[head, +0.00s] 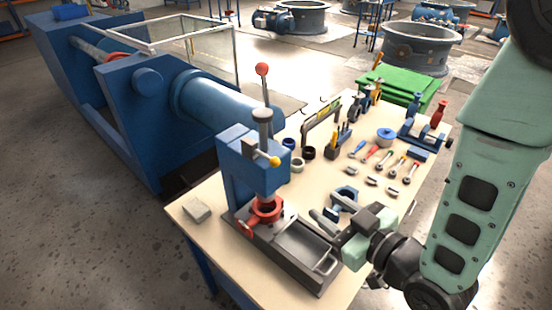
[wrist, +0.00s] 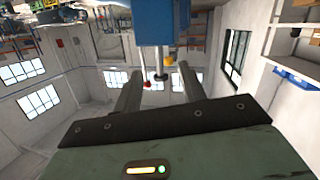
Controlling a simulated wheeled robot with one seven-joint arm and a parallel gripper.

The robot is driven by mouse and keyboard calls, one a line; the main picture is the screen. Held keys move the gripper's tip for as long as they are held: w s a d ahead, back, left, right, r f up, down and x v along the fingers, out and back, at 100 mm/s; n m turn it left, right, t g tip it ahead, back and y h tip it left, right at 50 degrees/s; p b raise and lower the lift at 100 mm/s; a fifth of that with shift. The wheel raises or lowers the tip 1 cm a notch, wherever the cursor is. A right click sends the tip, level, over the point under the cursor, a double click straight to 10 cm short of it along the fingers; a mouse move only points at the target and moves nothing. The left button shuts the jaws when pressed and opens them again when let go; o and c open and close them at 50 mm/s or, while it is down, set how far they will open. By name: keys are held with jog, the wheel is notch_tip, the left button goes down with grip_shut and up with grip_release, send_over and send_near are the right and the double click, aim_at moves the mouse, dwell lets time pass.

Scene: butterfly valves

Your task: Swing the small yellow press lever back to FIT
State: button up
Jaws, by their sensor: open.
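The small yellow press lever (head: 274,161) shows its round knob on the front of the blue press (head: 236,165), just above the red ring at the press's foot. I cannot read any FIT mark. My gripper (head: 322,206) is open and empty, to the right of the press and lower in the picture, its fingers pointing towards the press and apart from it. In the wrist view, which looks upside down, the blue press (wrist: 153,22) stands beyond the two spread fingers (wrist: 160,72).
A red-knobbed lever (head: 262,70) rises above the press. A grey tray (head: 303,248) lies before it, under my gripper. Several tools lie on the table (head: 190,235), and a big blue machine (head: 125,120) stands at the left.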

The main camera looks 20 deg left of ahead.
aim_at(278, 163)
jog(key=w+a, duration=0.2)
jog(key=a, duration=0.2)
jog(key=w+a+r+y+b, duration=0.1)
jog(key=w+a, duration=0.2)
jog(key=a, duration=0.1)
jog(key=w+a+y, duration=0.1)
jog(key=w+a, duration=0.1)
jog(key=a, duration=0.3)
jog(key=shift+w+r+n+t, duration=0.15)
jog(key=shift+r+n+t, duration=0.15)
jog(key=shift+n+t, duration=0.1)
jog(key=shift+w+a+f, duration=0.1)
jog(key=shift+w+a, duration=0.15)
jog(key=shift+a, duration=0.2)
grip_shut()
